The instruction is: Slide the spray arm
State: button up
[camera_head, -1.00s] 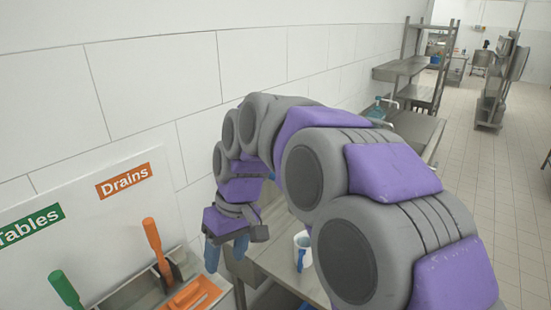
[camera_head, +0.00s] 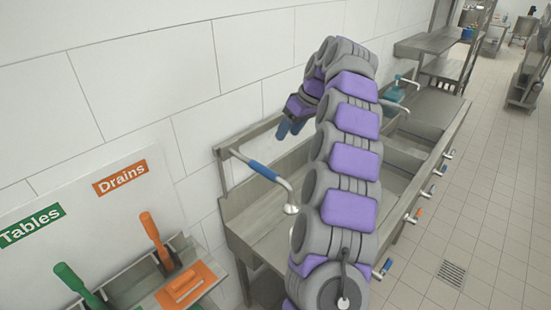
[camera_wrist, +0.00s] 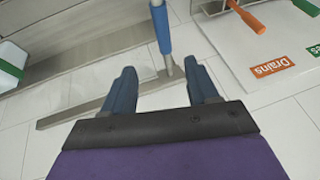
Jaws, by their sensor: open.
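The spray arm (camera_head: 263,170) is a grey tube with a blue grip, reaching from a wall-side rail out over the sink. Its pale round head (camera_head: 291,208) hangs at the near end. In the wrist view the blue grip (camera_wrist: 163,30) lies ahead of my gripper, roughly in line with the gap between the fingers, with the metal rail (camera_wrist: 120,103) crossing below it. My gripper (camera_wrist: 160,72) is open and empty. In the head view my gripper (camera_head: 289,128) is up near the wall, right of and beyond the spray arm. Its fingers appear apart from the grip.
A steel sink counter (camera_head: 262,225) runs along the wall, with taps along its front. At lower left is a rack with orange (camera_head: 187,285) and green tools.

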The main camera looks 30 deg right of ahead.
send_near(265, 167)
jog(key=d+f, duration=0.1)
jog(key=a+f, duration=0.1)
jog(key=f, duration=0.1)
jog(key=w+a+f, duration=0.1)
jog(key=a+f, duration=0.1)
jog(key=w+a+f+p, duration=0.1)
jog(key=f, duration=0.1)
jog(key=shift+w+a+f, duration=0.1)
jog(key=shift+a+f, duration=0.15)
jog(key=shift+a, duration=0.15)
jog(key=shift+w+f, duration=0.1)
jog(key=shift+f, duration=0.25)
jog(key=shift+w+d+f, duration=0.1)
jog(key=shift+d+f, duration=0.15)
jog(key=shift+d, duration=0.05)
jog(key=shift+d+f, duration=0.2)
jog(key=shift+d, duration=0.6)
jog(key=shift+a+r, duration=0.1)
jog(key=shift+a, duration=0.9)
jog(key=c, duration=0.4)
jog(key=shift+d, duration=0.5)
jog(key=c, duration=0.6)
grip_shut()
jog(key=shift+a, duration=0.2)
